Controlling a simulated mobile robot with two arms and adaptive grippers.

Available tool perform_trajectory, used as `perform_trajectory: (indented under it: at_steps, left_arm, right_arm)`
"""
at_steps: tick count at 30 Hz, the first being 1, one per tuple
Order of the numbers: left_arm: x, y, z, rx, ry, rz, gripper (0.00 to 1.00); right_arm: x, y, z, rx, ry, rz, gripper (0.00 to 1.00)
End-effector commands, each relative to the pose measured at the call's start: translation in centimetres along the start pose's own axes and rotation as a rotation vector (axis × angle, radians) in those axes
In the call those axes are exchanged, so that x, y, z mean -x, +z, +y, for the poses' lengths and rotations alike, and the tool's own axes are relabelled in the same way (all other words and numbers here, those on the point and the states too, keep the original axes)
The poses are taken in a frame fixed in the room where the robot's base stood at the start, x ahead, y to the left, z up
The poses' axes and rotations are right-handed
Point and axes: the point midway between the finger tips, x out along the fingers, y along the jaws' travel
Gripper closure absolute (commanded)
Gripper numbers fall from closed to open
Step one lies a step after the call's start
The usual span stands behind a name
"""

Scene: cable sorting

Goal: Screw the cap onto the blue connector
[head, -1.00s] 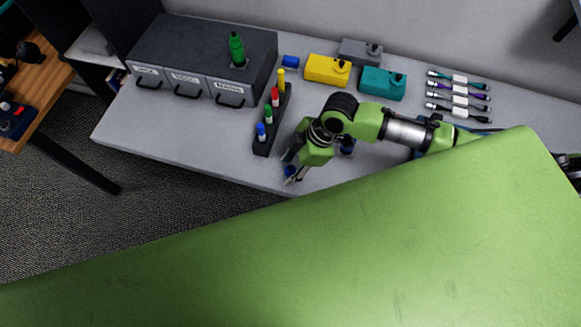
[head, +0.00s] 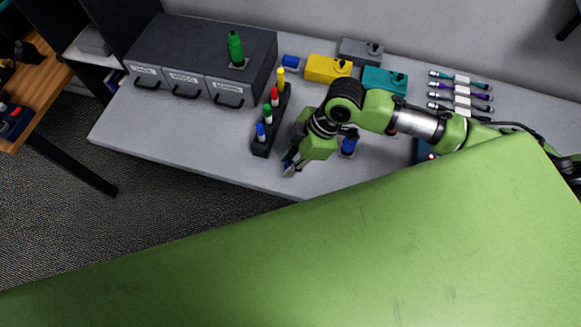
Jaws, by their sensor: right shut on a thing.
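My right gripper (head: 291,166) is near the table's front edge, fingers pointing down. It is shut on a small blue piece that is mostly hidden by the fingers; I cannot tell its exact shape. A blue upright piece with a pale lower part (head: 348,144) stands on the table just right of my gripper, partly hidden by my right arm. Another blue piece with a white band (head: 261,132) stands at the near end of the dark rack (head: 272,120), left of my gripper. I cannot tell which of them is the blue connector. My left gripper is not in view.
The rack also holds yellow, red and green pieces. A grey drawer unit (head: 200,55) with a green bottle (head: 236,48) is at the back left. Yellow (head: 326,69), teal (head: 385,80) and grey (head: 360,51) boxes and a blue block (head: 290,62) stand behind. Several cables (head: 460,95) lie right.

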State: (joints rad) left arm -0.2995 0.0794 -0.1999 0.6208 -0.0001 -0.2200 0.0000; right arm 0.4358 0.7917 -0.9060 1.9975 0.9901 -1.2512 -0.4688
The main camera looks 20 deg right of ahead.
Motion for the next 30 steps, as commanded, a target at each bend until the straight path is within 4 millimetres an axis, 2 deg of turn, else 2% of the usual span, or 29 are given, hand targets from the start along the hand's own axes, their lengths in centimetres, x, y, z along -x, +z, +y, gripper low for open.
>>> perform_trajectory:
  at_steps: [1, 8, 14, 15, 18, 24, 30]
  left_arm:
    - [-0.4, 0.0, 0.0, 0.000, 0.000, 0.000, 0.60]
    - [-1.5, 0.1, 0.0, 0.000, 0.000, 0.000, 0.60]
    - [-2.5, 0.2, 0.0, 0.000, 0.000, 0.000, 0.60]
    - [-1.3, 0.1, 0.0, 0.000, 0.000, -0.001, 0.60]
    - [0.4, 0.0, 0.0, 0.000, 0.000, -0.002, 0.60]
    - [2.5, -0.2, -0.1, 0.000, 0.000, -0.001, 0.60]
    - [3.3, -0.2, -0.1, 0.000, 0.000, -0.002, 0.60]
  right_arm:
    - [0.6, -0.1, -1.1, 0.005, -0.005, -0.002, 0.87]
    - [5.3, -1.4, -5.0, 0.006, -0.002, -0.002, 0.87]
    - [7.0, -1.5, -9.3, 0.005, -0.005, -0.003, 0.87]
    - [8.1, -1.8, -10.1, 0.001, -0.007, -0.005, 0.87]
    - [9.2, -2.0, -11.9, -0.001, -0.009, -0.004, 0.87]
    - [9.4, -2.0, -12.9, -0.004, -0.008, -0.005, 0.87]
    - [9.4, -1.9, -13.5, -0.002, -0.005, -0.004, 0.87]
